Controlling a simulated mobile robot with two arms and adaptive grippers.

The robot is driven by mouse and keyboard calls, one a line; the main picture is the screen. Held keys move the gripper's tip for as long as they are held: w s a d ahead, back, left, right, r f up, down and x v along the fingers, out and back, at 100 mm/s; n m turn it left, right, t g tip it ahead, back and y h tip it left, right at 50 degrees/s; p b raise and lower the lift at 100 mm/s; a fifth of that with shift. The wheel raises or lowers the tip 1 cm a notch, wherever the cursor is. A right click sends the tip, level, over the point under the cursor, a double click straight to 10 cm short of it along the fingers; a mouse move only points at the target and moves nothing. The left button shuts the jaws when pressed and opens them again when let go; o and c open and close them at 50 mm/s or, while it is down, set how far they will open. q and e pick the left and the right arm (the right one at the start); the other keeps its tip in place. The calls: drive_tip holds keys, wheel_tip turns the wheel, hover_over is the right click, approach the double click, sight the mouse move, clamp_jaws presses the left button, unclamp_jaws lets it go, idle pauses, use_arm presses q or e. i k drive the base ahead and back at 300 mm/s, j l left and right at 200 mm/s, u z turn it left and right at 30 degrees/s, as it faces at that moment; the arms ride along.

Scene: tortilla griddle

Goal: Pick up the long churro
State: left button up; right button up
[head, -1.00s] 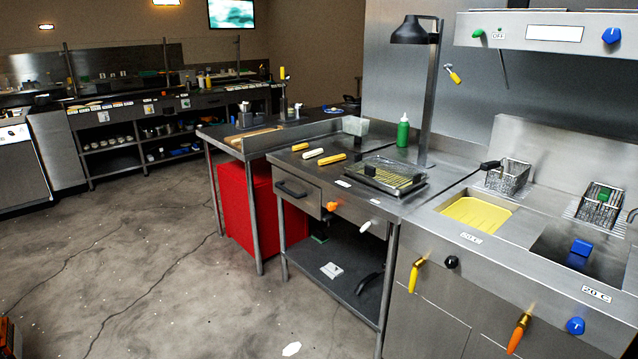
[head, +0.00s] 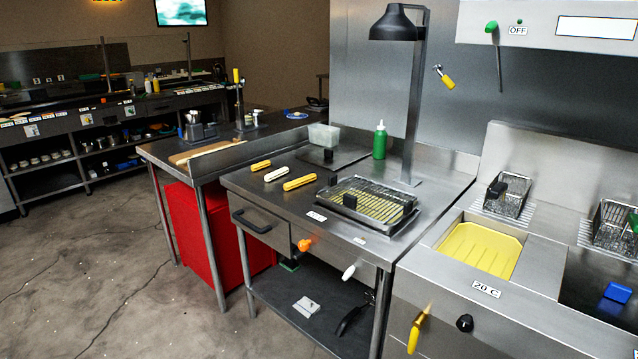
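Three stick-shaped pieces lie side by side on the steel worktop in the head view. One is a short yellow piece (head: 261,165) at the back left, one is a pale whitish piece (head: 276,174) in the middle, and one is a yellow-orange piece (head: 299,183) at the front right. The front yellow-orange one looks the longest. They lie apart from each other with small gaps. Neither of my grippers shows in the head view.
A wire rack tray (head: 369,204) stands right of the pieces. A green bottle (head: 380,140), a clear container (head: 323,136) and a lamp (head: 397,28) stand behind. A fryer with yellow oil (head: 478,250) adjoins on the right. Floor (head: 90,270) is open at the left.

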sight(295, 183)
drive_tip(key=i+j+z, duration=0.2)
drive_tip(key=z, duration=0.25)
drive_tip(key=i+j+z, duration=0.1)
drive_tip(key=j+z, duration=0.35)
